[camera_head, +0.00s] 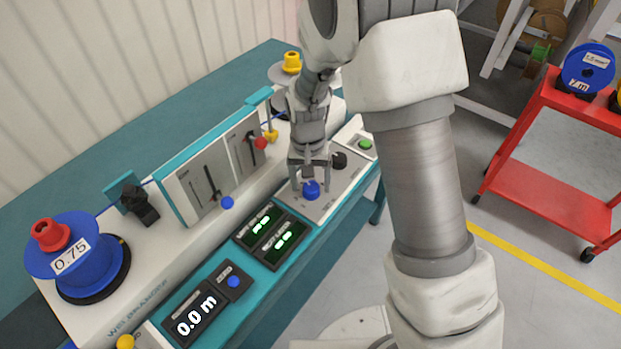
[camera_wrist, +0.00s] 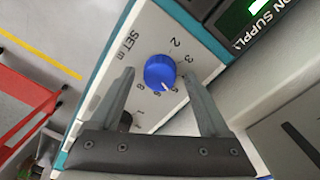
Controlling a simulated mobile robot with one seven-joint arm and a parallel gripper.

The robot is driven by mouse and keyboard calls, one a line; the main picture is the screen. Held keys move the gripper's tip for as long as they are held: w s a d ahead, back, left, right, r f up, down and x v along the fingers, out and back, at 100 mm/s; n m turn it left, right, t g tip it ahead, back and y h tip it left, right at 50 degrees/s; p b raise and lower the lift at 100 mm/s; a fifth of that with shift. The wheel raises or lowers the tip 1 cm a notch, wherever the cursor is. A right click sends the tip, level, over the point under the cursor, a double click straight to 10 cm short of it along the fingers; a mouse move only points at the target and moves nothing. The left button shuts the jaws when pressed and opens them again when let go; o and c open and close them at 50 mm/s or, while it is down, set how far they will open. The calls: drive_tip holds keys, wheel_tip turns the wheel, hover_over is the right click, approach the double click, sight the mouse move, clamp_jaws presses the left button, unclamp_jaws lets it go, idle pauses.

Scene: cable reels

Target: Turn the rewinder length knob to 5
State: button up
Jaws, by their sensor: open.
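The blue length knob (camera_wrist: 160,71) sits on a pale panel printed "SET m" with numbers around it. Its white mark points toward the lower right of the wrist view, near a number that looks like 5, though the small print is hard to read. My gripper (camera_wrist: 158,78) is open, with one finger on each side of the knob and visible gaps between. In the head view, my gripper (camera_head: 311,183) is over the blue knob (camera_head: 311,190) on the rewinder's panel. Whether the fingertips reach down beside the knob is hard to tell.
A black knob (camera_head: 339,160) and green button (camera_head: 365,145) are beside it on the panel. Green displays (camera_head: 270,233), a 0.0 m counter (camera_head: 196,315) and a blue 0.75 reel (camera_head: 90,262) are left. A red cart (camera_head: 545,165) stands right.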

sight(308, 186)
wheel_tip(308, 186, up, 17)
drive_tip(key=p, duration=0.2)
drive_tip(key=shift+a+r, duration=0.2)
drive_tip(key=shift+a, duration=0.15)
drive_tip(key=shift+r, duration=0.1)
drive_tip(key=s+d+r+t, duration=0.2)
drive_tip(key=s+d+r, duration=0.4)
drive_tip(key=s, duration=0.3)
drive_tip(key=s+d+r+n+t, duration=0.1)
drive_tip(key=s+d+r+t, duration=0.2)
drive_tip(key=s+d+r, duration=0.3)
drive_tip(key=s+d+p, duration=0.1)
drive_tip(key=s, duration=0.3)
drive_tip(key=shift+d+t, duration=0.3)
drive_tip(key=shift+d, duration=0.1)
drive_tip(key=shift+d, duration=0.1)
idle(0.5)
